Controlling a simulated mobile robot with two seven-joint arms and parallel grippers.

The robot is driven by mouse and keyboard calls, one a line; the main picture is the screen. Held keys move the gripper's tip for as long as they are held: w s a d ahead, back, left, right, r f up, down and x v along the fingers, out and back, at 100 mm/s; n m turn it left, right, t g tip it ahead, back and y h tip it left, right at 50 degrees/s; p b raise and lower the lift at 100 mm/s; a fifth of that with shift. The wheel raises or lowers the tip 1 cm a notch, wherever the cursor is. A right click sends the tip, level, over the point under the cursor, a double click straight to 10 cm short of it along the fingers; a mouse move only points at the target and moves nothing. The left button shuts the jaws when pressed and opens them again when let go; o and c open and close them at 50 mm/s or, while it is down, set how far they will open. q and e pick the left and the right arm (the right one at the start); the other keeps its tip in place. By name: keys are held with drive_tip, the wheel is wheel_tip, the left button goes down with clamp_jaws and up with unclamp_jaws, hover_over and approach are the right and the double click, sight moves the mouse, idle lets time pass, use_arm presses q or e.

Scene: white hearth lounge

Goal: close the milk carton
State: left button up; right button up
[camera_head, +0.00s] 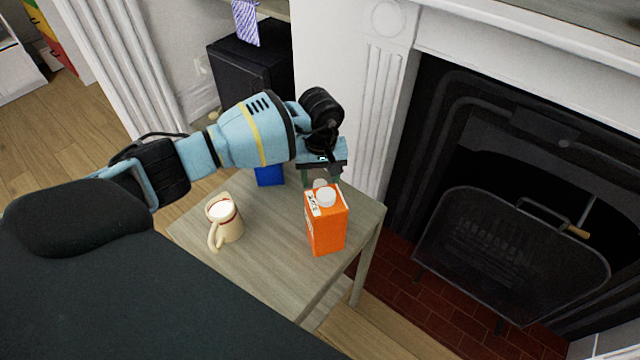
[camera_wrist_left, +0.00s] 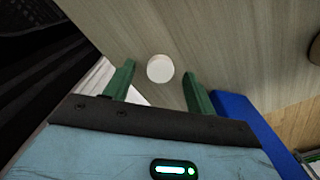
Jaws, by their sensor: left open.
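An orange carton (camera_head: 326,228) with a white round top piece (camera_head: 326,196) stands upright on the small table. My left gripper (camera_head: 320,179) is open, just behind the carton, with its green fingers pointing down. A white round piece (camera_head: 320,184) shows between the fingers, partly hidden behind the carton. In the left wrist view, a white disc (camera_wrist_left: 160,68) lies between the open left fingers (camera_wrist_left: 158,72), with a gap on each side. I cannot tell whether it is a loose cap or part of another carton. The orange carton is not visible there. My right gripper is not in view.
The table (camera_head: 265,262) also holds a cream mug (camera_head: 224,220) at front left and a blue object (camera_head: 270,176) behind, partly hidden by my left arm. The blue object also shows in the wrist view (camera_wrist_left: 250,128). A dark fireplace screen (camera_head: 510,255) stands to the right.

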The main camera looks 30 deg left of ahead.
sight(320, 184)
use_arm(q)
drive_tip(key=shift+f, duration=0.4)
drive_tip(key=c, duration=1.1)
drive_tip(key=shift+o, duration=0.2)
wheel_tip(320, 184, up, 10)
